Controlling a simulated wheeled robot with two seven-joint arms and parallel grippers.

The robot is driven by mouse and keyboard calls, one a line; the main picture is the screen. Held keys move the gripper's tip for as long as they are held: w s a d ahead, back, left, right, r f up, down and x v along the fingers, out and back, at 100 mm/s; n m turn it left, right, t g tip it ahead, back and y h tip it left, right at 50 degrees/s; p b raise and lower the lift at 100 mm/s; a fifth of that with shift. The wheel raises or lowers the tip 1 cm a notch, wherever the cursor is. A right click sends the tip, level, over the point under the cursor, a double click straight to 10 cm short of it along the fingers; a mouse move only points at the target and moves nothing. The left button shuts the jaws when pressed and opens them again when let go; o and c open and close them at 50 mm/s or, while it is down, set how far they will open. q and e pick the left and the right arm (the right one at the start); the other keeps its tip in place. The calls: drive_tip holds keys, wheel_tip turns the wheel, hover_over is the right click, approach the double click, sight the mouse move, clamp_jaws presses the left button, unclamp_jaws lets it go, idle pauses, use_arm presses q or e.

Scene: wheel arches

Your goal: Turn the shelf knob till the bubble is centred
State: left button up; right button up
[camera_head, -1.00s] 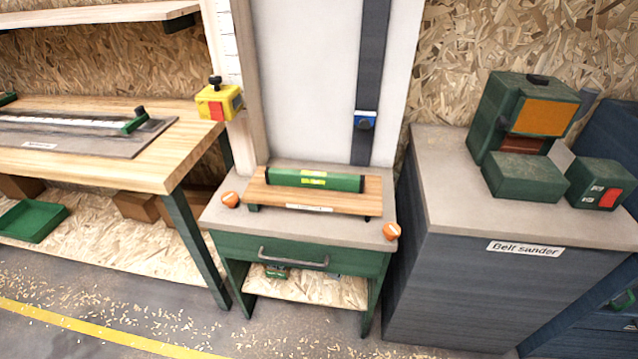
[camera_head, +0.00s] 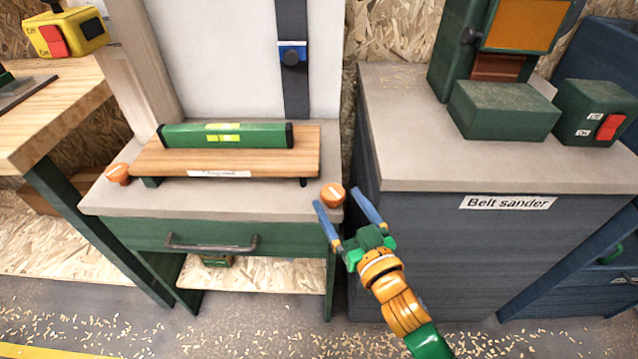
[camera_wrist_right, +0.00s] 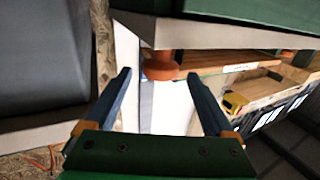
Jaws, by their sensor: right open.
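A green spirit level (camera_head: 270,136) with a yellow-green vial (camera_head: 222,133) lies on a wooden shelf board (camera_head: 300,158); the bubble is too small to read. One orange knob (camera_head: 118,174) sits at the left end of the stand and another orange knob (camera_head: 333,194) at its right front corner. My right gripper (camera_head: 338,197) is open, its blue fingers pointing at the right knob. In the right wrist view the orange knob (camera_wrist_right: 160,66) shows just beyond and between the open fingertips (camera_wrist_right: 158,75), not gripped. My left gripper is out of view.
The stand has a drawer with a grey handle (camera_head: 212,245). A grey belt sander cabinet (camera_head: 450,240) stands close on the right. A yellow switch box (camera_head: 66,34) is at upper left. The floor in front, strewn with shavings, is clear.

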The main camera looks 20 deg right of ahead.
sight(328, 184)
drive_tip(key=w, duration=0.4)
drive_tip(key=w+a, duration=0.1)
drive_tip(key=w, duration=0.1)
drive_tip(key=shift+w, duration=0.15)
drive_tip(key=c, duration=1.4)
